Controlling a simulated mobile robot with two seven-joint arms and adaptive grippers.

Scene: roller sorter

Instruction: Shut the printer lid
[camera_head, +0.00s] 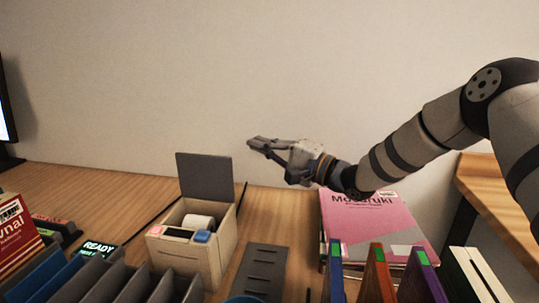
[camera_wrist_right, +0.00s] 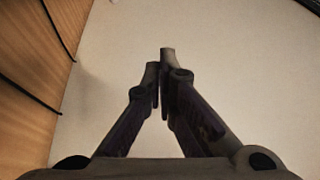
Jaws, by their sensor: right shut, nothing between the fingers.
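The printer (camera_head: 212,252) is a beige box on the table, left of the picture's middle in the head view. Its dark grey lid (camera_head: 205,177) stands upright, hinged at the back edge. A white paper roll (camera_head: 199,222) shows inside. My right gripper (camera_head: 252,142) is in the air, above and to the right of the raised lid, its fingers pointing left. It is shut and empty, also in the right wrist view (camera_wrist_right: 160,62), with the wall behind it. The printer does not show in the wrist view. My left gripper is not in view.
A pink magazine (camera_head: 367,222) lies on a stack at the right. Upright books (camera_head: 378,270) stand in front of it. A dark slotted plate (camera_head: 262,270) lies right of the printer. Dark dividers (camera_head: 140,285) and a READY display (camera_head: 98,250) are at the left. The wall is close behind.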

